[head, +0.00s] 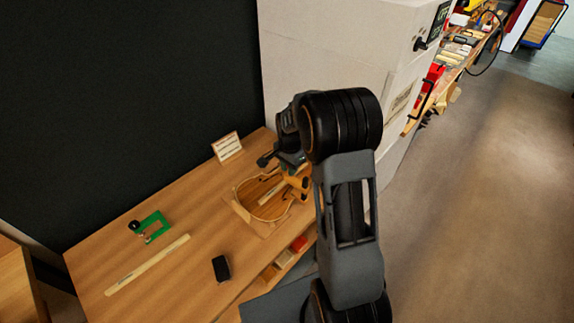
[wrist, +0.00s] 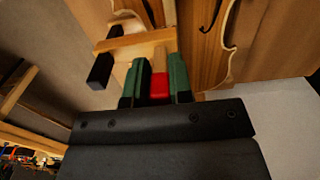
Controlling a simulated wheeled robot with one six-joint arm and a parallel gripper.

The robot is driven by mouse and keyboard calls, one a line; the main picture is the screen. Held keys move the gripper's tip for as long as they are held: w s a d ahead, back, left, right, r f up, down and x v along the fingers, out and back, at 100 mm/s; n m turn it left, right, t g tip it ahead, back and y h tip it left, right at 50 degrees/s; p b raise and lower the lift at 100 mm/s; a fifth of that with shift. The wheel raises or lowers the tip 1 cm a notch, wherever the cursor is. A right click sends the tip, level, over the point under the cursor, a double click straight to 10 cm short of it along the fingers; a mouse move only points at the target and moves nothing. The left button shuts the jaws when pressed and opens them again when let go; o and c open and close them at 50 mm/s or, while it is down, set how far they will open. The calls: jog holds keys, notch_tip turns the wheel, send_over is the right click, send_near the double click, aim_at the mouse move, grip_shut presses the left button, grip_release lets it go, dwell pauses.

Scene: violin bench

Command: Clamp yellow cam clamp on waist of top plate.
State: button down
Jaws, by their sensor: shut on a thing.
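My gripper (wrist: 160,72) has two green-padded fingers shut on a red part of a clamp in the wrist view. The clamp (wrist: 138,40) has a pale yellow-brown wooden bar with a black piece at its left end. The top plate (wrist: 204,42), with a dark f-hole, lies just beyond the fingertips and to the right. Whether the clamp touches the plate I cannot tell. In the head view my gripper (head: 290,160) is at the far end of the violin body (head: 240,209). My arm partly hides this area, and the clamp is not clear there.
A green clamp (head: 153,224), a long wooden strip (head: 147,265) and a black block (head: 221,268) lie on the workbench (head: 190,215). A small sign card (head: 227,147) stands at the back. A white cabinet (head: 330,50) stands close behind the arm. Small bins (head: 298,243) sit along the bench front.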

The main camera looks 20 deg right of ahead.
jog(key=shift+s+d, duration=0.35)
jog(key=shift+s, duration=0.35)
jog(key=shift+s+d, duration=0.3)
jog(key=shift+s, duration=0.35)
jog(key=shift+w+a, duration=0.3)
jog(key=shift+w, duration=0.35)
jog(key=shift+w+a, duration=0.25)
jog(key=shift+w, duration=0.35)
jog(key=shift+w+a, duration=0.3)
jog(key=shift+w, duration=0.35)
dwell(1.2)
jog(key=c, duration=0.9)
grip_release()
jog(key=shift+c, duration=0.2)
jog(key=shift+r, duration=0.1)
notch_tip(320, 180, up, 14)
jog(key=shift+b, duration=0.45)
jog(key=shift+c, duration=0.2)
